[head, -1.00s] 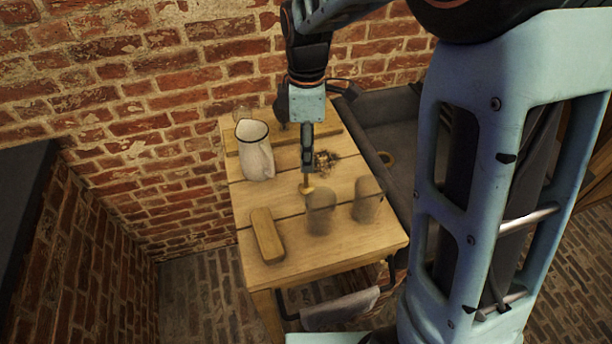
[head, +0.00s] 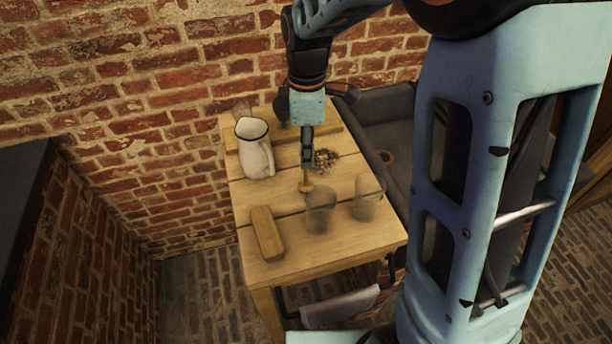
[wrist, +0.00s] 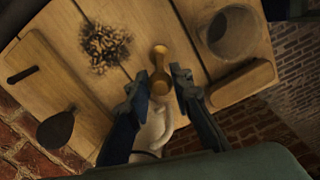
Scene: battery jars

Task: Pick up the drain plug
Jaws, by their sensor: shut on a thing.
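The drain plug (head: 305,188) is a small yellow-brown piece with a stem and a wider rounded end. It is upright under my gripper (head: 306,168), over the middle of the wooden table. The wrist view shows the plug (wrist: 160,67) between my two dark fingers (wrist: 160,84), with its wider end beyond the fingertips. My gripper is shut on its stem and points straight down. I cannot tell whether the plug's lower end touches the table.
A wooden block (head: 267,232) lies front left. A white jug (head: 256,160) stands back left, a small pile of bits (head: 325,159) behind. A dark basin (head: 400,130) adjoins the table's right.

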